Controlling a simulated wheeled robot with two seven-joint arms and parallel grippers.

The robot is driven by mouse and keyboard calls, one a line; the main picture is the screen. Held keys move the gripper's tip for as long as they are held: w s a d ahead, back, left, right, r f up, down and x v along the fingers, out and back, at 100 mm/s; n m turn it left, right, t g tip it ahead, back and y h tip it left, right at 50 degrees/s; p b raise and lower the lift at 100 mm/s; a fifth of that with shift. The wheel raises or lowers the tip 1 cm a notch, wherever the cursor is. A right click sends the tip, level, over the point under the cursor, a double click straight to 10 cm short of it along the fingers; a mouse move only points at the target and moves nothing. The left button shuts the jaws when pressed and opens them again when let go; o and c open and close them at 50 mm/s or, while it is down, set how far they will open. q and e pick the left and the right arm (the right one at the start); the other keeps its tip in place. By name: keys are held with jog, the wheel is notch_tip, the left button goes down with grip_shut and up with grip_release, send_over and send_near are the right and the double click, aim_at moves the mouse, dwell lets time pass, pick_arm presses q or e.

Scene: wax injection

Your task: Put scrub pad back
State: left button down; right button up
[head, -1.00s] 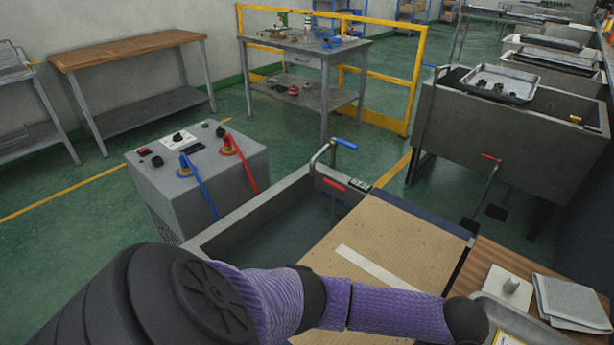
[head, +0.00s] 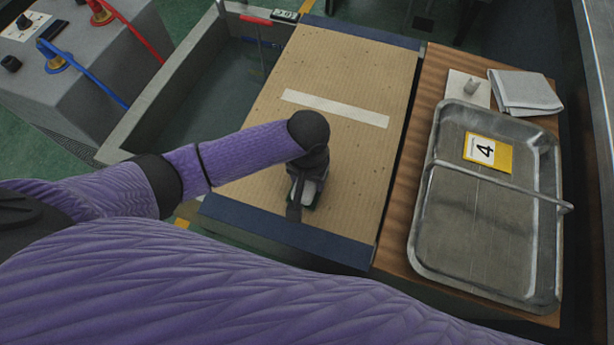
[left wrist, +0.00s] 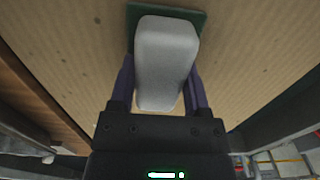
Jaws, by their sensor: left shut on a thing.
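The scrub pad has a grey block handle (left wrist: 166,55) and a green pad (left wrist: 190,14) under it. My left gripper (left wrist: 163,95) is shut on the grey handle, with one finger on each side in the left wrist view. In the head view my left gripper (head: 304,200) is over the near part of the tan ribbed board (head: 350,80), and it hides most of the scrub pad. The pad is close to the board; I cannot tell whether it touches. My right gripper is not in view.
A metal tray (head: 470,235) with a yellow card marked 4 (head: 488,152) lies on the wooden surface (head: 405,210) at right. Behind it are a white plate with a knob (head: 468,90) and a folded grey cloth (head: 524,92). A basin (head: 190,100) lies left of the board.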

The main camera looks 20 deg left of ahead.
pick_arm(q)
jog(key=shift+r, duration=0.15)
jog(key=shift+c, duration=0.3)
grip_release()
notch_tip(320, 180, up, 12)
jog(key=p, duration=0.6)
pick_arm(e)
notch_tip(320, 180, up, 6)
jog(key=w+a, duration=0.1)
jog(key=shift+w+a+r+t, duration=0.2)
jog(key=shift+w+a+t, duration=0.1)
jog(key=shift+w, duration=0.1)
